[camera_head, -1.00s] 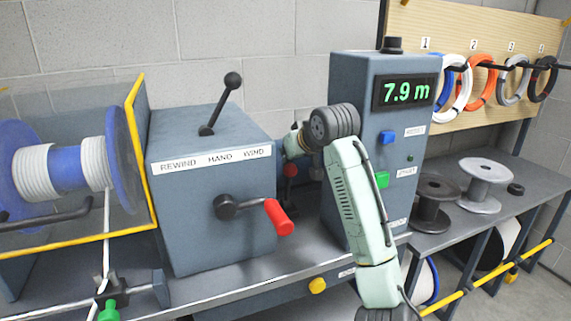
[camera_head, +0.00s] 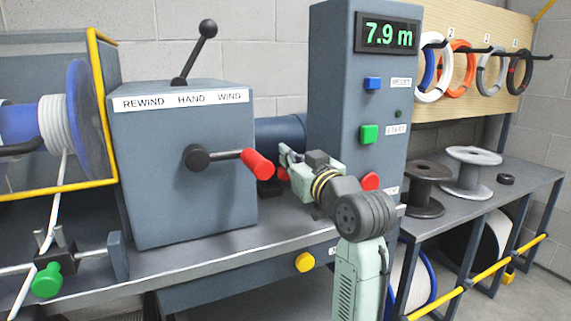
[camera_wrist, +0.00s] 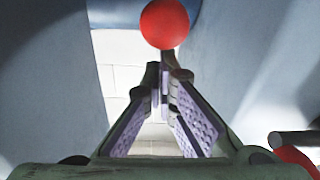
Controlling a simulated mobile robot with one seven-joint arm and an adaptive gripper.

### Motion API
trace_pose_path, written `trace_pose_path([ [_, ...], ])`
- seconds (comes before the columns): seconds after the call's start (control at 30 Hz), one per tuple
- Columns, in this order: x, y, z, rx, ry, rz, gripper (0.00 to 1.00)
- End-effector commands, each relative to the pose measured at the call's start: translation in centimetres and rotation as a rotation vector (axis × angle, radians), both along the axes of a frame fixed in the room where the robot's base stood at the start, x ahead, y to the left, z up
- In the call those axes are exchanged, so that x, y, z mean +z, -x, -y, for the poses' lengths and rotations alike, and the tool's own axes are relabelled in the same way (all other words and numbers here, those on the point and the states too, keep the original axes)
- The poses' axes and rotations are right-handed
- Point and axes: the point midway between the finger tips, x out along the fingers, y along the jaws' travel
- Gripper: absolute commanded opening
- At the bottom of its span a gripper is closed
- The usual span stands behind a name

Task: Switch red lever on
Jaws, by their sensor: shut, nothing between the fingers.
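The red lever's round knob (camera_wrist: 164,24) shows in the wrist view, just above my fingertips; I cannot tell whether they touch. In the head view a small patch of red (camera_head: 283,174) shows at my gripper, between the winder box and the meter column; the rest of the lever is hidden. My gripper (camera_head: 287,153) is in that gap, pointing left and away. In the wrist view the fingers of my gripper (camera_wrist: 164,72) come together at the tips, with nothing between them.
The grey winder box (camera_head: 180,215) carries a crank with a red handle (camera_head: 257,164), close left of my gripper. The meter column (camera_head: 335,70) with blue, green and red buttons stands close right. A yellow knob (camera_head: 304,262) is on the bench front.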

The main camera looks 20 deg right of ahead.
Motion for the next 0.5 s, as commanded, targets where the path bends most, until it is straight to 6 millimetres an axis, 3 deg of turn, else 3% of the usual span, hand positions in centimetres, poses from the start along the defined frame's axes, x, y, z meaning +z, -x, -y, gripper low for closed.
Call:
trace_pose_path([
  [0.5, -0.61, 0.53, 0.00, 0.001, -0.002, 0.056, 0.00],
])
